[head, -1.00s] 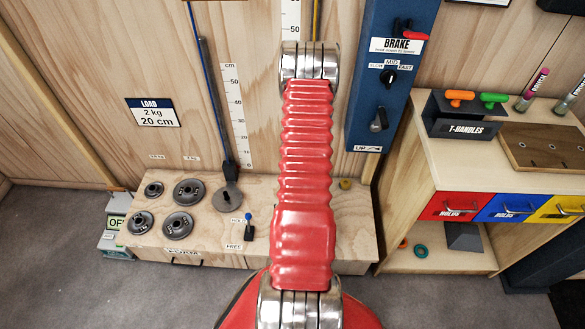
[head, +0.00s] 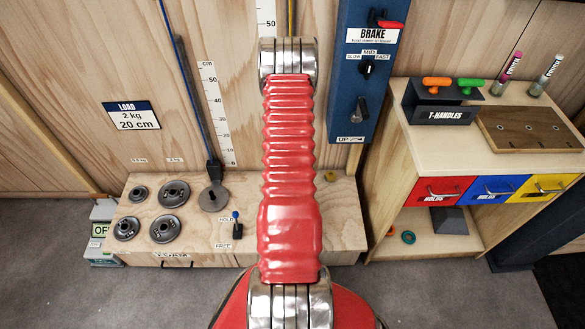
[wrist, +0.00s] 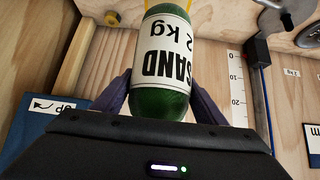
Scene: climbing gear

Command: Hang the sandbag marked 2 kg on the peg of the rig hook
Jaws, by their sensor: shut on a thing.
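The sandbag (wrist: 165,70) is a green cylinder with a white label reading "SAND 2 kg", upside down in the wrist view. My gripper (wrist: 161,92) is shut on it, one dark finger at each side. In the head view my red arm hides the gripper and the bag. I cannot make out the rig hook or its peg in either view. A yellow cord (head: 291,18) runs down the wall and goes behind my arm.
A grey hanger disc (head: 213,197) on a blue cord stands over the wooden bench (head: 190,245), beside several grey weights (head: 174,194). A blue brake panel (head: 368,80) is right of my arm. A cabinet (head: 420,160) with T-handles stands further right. A load sign (head: 132,115) reads 2 kg, 20 cm.

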